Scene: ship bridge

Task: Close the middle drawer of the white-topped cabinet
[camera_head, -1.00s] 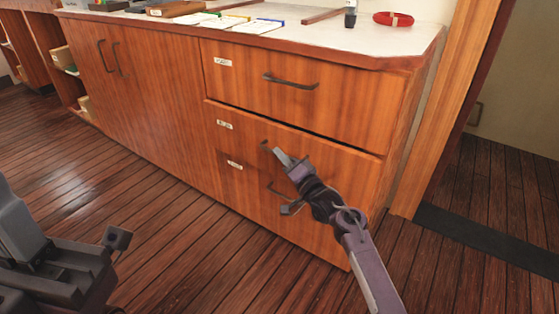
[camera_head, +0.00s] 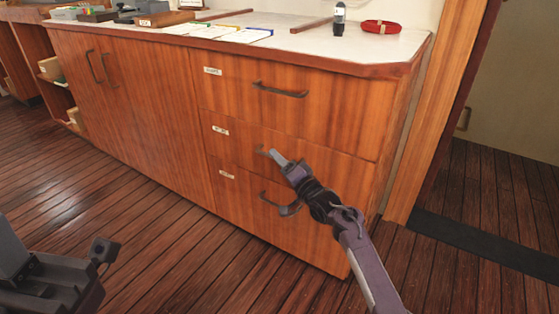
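The white-topped cabinet (camera_head: 348,45) has three stacked wooden drawers on its right side. The middle drawer (camera_head: 228,145) sits flush with the drawers above and below, with only a thin seam at its top. Its handle (camera_head: 262,151) is partly hidden by my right gripper (camera_head: 277,158). The tip of my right gripper is at the drawer front beside this handle; contact is unclear. I see its fingers nearly edge-on, so their opening does not show. My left gripper (camera_head: 14,262) is at the lower left, away from the cabinet and partly cut off.
The top drawer (camera_head: 235,88) and bottom drawer (camera_head: 232,195) look closed. A bottle (camera_head: 339,18), a red coil (camera_head: 380,27) and several cards (camera_head: 246,35) lie or stand on the top. A doorway opens at the right. The wooden floor (camera_head: 150,235) in front is clear.

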